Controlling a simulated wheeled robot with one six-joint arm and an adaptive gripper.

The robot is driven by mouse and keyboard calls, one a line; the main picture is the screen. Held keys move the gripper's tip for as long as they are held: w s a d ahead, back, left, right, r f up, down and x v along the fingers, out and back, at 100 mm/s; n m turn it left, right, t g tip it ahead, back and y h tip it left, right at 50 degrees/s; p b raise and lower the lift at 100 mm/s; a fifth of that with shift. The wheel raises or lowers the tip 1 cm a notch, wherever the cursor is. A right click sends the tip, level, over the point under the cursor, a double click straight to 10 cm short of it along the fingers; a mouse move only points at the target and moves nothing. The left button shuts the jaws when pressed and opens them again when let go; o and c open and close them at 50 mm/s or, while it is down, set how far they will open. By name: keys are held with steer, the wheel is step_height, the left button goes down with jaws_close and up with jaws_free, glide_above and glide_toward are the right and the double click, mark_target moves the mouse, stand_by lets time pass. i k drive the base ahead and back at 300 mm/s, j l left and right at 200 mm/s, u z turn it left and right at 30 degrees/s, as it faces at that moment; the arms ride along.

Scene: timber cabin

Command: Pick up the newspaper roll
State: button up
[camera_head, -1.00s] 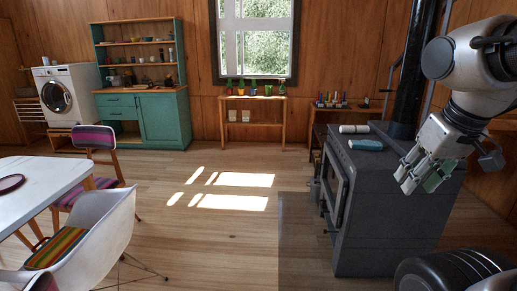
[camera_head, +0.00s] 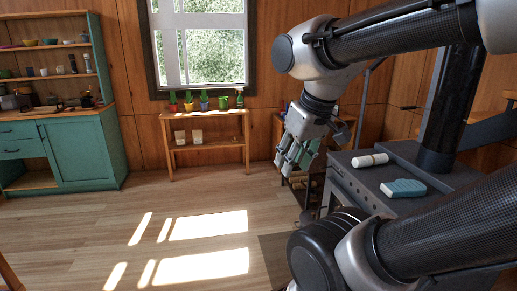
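A whitish roll (camera_head: 370,160), which looks like the newspaper roll, lies on its side on top of the dark stove (camera_head: 362,184), near its back left. My gripper (camera_head: 296,166) hangs in the air to the left of the roll in the picture, fingers pointing down. Its fingers are apart, with nothing visible between them. The gripper does not touch the roll.
A blue folded cloth or mitt (camera_head: 403,188) lies on the stove in front of the roll. A black stovepipe (camera_head: 455,105) rises behind them. A small shelf with potted plants (camera_head: 206,115) stands under the window. The floor at left is clear.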

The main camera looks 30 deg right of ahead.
mark_target(359, 163)
steer(key=i+z, duration=0.25)
steer(key=i, duration=0.25)
steer(key=i+j+z, duration=0.1)
steer(key=i+z, duration=0.2)
steer(key=i, duration=0.25)
steer(key=i+j+z, duration=0.25)
steer(key=i, duration=0.25)
steer(key=i+z, duration=0.25)
steer(key=z, duration=0.15)
steer(key=i+j+z, duration=0.15)
steer(key=z, duration=0.3)
steer(key=i+j+z, duration=0.25)
steer(key=z, duration=0.15)
steer(key=i+j+z, duration=0.2)
steer(key=z, duration=0.2)
steer(key=i+j+z, duration=0.1)
steer(key=j+z, duration=0.35)
steer(key=i+j+z, duration=0.15)
steer(key=z, duration=0.25)
steer(key=i+j+z, duration=0.15)
steer(key=j+z, duration=0.2)
